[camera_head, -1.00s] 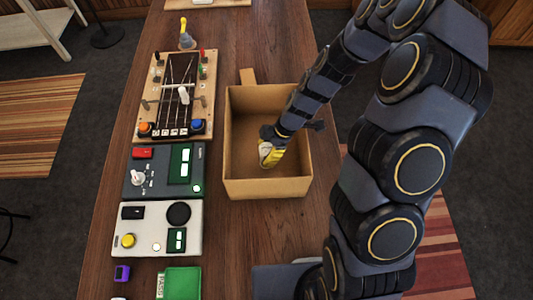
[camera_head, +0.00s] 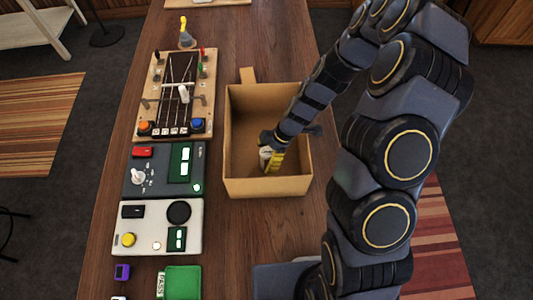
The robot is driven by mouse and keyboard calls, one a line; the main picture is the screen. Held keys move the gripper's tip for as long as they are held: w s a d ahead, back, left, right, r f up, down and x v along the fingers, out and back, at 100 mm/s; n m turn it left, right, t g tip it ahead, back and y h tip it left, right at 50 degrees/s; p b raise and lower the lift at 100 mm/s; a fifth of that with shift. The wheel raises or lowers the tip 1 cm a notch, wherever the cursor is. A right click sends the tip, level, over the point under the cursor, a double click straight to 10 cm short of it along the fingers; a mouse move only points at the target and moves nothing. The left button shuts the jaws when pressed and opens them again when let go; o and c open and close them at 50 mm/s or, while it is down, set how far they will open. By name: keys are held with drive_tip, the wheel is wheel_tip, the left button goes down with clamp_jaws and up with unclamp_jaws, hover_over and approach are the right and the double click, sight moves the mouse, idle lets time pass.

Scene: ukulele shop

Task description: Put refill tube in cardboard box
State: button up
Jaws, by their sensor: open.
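The open cardboard box (camera_head: 283,186) stands on the wooden table, its back flap raised. My gripper (camera_head: 272,158) reaches down inside the box and is open; its fingertips are hard to make out. A small yellow and white piece, which looks like the refill tube (camera_head: 276,161), shows at the end of my gripper inside the box, near the front left of the floor. My gripper and wrist partly cover it. I cannot tell whether it touches the box floor or a finger.
Left of the box are a stringed board (camera_head: 176,95), a dark control panel (camera_head: 150,183) and a white control panel (camera_head: 160,240). A green item (camera_head: 183,282) and a small purple item (camera_head: 122,272) lie at the front. The table right of the panels, in front of the box, is clear.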

drive_tip(key=v, duration=1.2)
drive_tip(key=s+d+r+m+h, duration=0.1)
drive_tip(key=s+r+m+h, duration=0.1)
drive_tip(key=s+r+m, duration=0.5)
drive_tip(key=s+d+r+m+g+h, duration=0.1)
drive_tip(key=s+d+r+m+h, duration=0.1)
drive_tip(key=s+r+m, duration=0.6)
drive_tip(key=s+m, duration=0.4)
drive_tip(key=s, duration=0.1)
drive_tip(key=shift+s+d+m+h, duration=0.15)
drive_tip(key=shift+s+m+h, duration=0.15)
drive_tip(key=shift+s+m, duration=0.1)
